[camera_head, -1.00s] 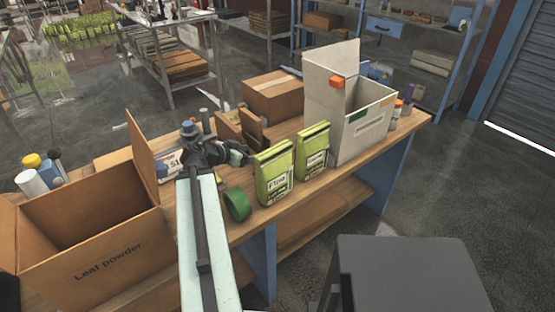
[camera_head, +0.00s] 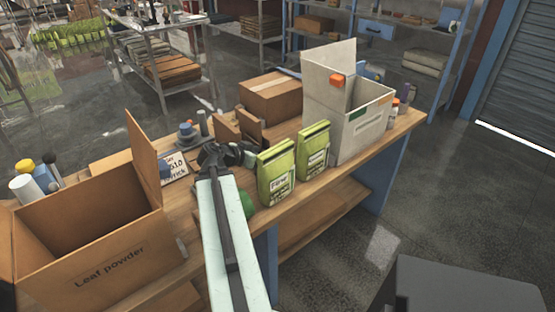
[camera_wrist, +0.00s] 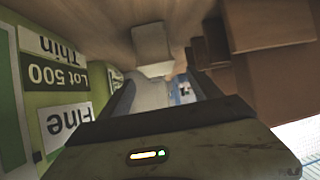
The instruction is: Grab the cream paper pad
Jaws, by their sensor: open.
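A small cream block (camera_wrist: 152,45), which looks like the paper pad, rests on the wooden surface in the upside-down wrist view. It lies ahead of my gripper (camera_wrist: 160,82), roughly in line with the gap between the fingers, and apart from them. I cannot make out the pad in the head view, where the green bags and the arm may hide it. In the head view my gripper (camera_head: 240,153) is low over the bench, just left of the nearer green bag. It is open, and nothing shows between its fingers.
Two green bags (camera_head: 276,175) (camera_head: 313,150) stand close on the gripper's right. A brown holder (camera_head: 240,127) and carton (camera_head: 271,98) stand behind it. A pale bin (camera_head: 362,130) is at the right. The leaf powder box (camera_head: 110,262) is at the left.

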